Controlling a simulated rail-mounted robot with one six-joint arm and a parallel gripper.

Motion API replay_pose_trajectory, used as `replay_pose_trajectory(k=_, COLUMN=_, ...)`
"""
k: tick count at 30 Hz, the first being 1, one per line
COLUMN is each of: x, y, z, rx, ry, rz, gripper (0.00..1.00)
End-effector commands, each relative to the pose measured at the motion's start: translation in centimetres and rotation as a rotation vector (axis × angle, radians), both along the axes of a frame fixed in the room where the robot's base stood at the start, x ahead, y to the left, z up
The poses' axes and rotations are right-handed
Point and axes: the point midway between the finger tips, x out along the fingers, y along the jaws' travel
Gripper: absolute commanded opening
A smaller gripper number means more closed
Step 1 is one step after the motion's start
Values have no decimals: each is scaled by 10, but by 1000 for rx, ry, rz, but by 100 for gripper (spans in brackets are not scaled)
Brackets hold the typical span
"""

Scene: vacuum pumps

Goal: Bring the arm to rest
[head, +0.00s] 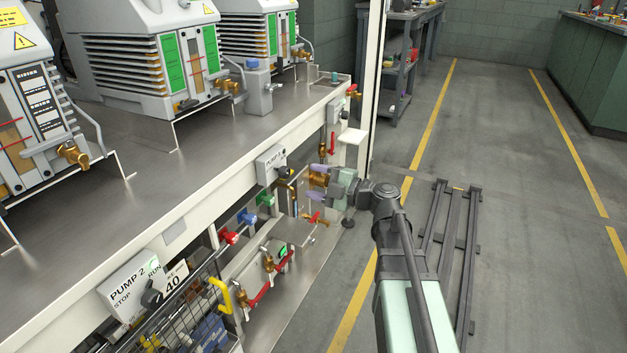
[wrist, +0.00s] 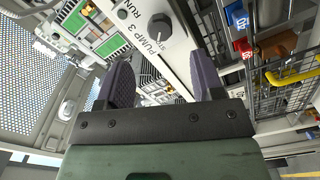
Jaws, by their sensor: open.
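My gripper (head: 316,181) is at the bench front in the head view, its two purple fingers pointing left toward the white panel marked PUMP (head: 270,162). The fingers are apart with nothing between them. The panel's black knob (head: 283,173) lies just left of the fingertips, with a visible gap. In the wrist view my gripper (wrist: 161,78) shows both fingers spread. Beyond them are the PUMP 3 panel and its black knob (wrist: 160,27), apart from the fingers. My arm (head: 400,290) reaches up from the lower right over the floor.
The steel bench (head: 200,135) carries several pumps (head: 150,60). Below its edge are red-handled valves (head: 258,296), blue (head: 246,217) and red knobs, and a black wire basket (head: 180,320). A dark rack (head: 455,240) lies on the floor at right. The aisle (head: 500,140) behind is clear.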

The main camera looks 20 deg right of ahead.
Motion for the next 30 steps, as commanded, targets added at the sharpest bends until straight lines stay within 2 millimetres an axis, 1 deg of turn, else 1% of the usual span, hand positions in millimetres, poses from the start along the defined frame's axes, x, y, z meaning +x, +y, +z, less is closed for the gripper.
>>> replay_pose_trajectory(k=5, x=0, y=0, z=0, rx=10, ry=10, rz=0, gripper=61)
replay_pose_trajectory(k=8, x=-1, y=1, z=-1, rx=101, ry=111, rz=7, gripper=61)
replay_pose_trajectory(k=11, x=-8, y=5, z=-15, rx=236, ry=386, rz=23, gripper=61)
replay_pose_trajectory(k=14, x=-28, y=11, z=-48, rx=351, ry=812, rz=-32, gripper=61)
replay_pose_trajectory(k=15, x=-38, y=15, z=-61, rx=388, ry=993, rz=-84, gripper=61)
replay_pose_trajectory(k=17, x=-55, y=20, z=-79, rx=431, ry=1245, rz=-195, gripper=61)
replay_pose_trajectory(k=18, x=-66, y=23, z=-90, rx=452, ry=1393, rz=-288, gripper=61)
replay_pose_trajectory(k=20, x=-83, y=26, z=-103, rx=480, ry=1577, rz=-445, gripper=61)
replay_pose_trajectory(k=21, x=-94, y=27, z=-110, rx=494, ry=1676, rz=-560, gripper=61)
replay_pose_trajectory(k=23, x=-110, y=28, z=-119, rx=511, ry=1789, rz=-743, gripper=61)
replay_pose_trajectory(k=24, x=-120, y=27, z=-123, rx=520, ry=1842, rz=-870, gripper=61)
replay_pose_trajectory(k=26, x=-136, y=26, z=-126, rx=531, ry=1890, rz=-1069, gripper=61)
replay_pose_trajectory(k=28, x=-156, y=25, z=-125, rx=528, ry=1893, rz=-1315, gripper=61)
replay_pose_trajectory(k=30, x=-176, y=26, z=-116, rx=469, ry=1828, rz=-1517, gripper=61)
